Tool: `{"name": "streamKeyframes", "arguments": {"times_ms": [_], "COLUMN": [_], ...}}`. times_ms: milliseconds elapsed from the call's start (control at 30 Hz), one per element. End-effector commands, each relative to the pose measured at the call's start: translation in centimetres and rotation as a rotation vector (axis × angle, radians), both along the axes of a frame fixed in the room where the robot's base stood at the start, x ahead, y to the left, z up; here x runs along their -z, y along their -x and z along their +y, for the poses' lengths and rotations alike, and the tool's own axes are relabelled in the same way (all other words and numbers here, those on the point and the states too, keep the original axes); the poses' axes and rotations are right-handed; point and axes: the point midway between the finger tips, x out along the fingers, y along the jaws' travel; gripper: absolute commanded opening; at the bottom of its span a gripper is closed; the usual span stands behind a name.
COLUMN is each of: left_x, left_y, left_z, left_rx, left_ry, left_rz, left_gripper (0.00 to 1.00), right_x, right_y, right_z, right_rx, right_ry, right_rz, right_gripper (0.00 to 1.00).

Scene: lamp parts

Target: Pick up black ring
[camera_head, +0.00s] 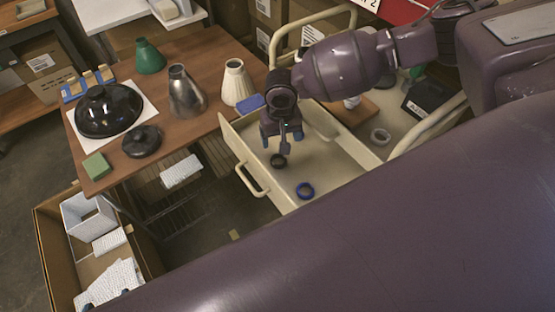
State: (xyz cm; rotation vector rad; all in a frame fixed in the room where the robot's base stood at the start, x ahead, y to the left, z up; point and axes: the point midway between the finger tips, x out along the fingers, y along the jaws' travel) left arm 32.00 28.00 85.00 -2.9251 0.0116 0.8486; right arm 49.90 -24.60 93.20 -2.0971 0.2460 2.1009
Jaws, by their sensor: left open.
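The black ring (278,161) lies on the floor of the open cream drawer (340,165), near its left side. My left gripper (283,143) is above the drawer, pointing down. Its fingers are apart and appear empty. In the picture they are just above the ring, and the ring's upper edge is close to one finger. I cannot tell the exact height between them. My right gripper cannot be made out.
The drawer walls and handle (250,180) surround the space. The wooden table (205,130) at left holds a black dome shade (108,108), cone shades and a green block (96,166). My large arm link covers the lower right.

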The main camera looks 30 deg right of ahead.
Motion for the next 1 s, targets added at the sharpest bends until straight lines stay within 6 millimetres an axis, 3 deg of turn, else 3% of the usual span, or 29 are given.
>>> {"name": "streamKeyframes", "arguments": {"times_ms": [200, 467, 733, 1000], "left_x": [-0.1, -0.1, -0.3, -0.3], "left_y": [-0.2, -0.2, -0.2, -0.2], "left_z": [-0.2, -0.2, -0.3, -0.3], "left_rx": [0.000, -0.001, -0.001, -0.001], "left_ry": [0.004, 0.005, 0.006, 0.006], "left_rz": [-0.004, -0.005, -0.005, -0.005], "left_gripper": [0.76, 0.76, 0.76, 0.76], "right_x": [3.1, 4.6, 8.2, 9.2], "right_y": [0.0, 0.0, -0.1, -0.1], "right_z": [0.1, 0.2, 0.7, 0.6], "right_rx": [-0.002, -0.004, -0.004, -0.004], "right_ry": [-0.001, -0.001, -0.001, -0.001], "right_rz": [0.000, -0.001, -0.001, -0.002], "right_gripper": [0.80, 0.80, 0.80, 0.80]}}
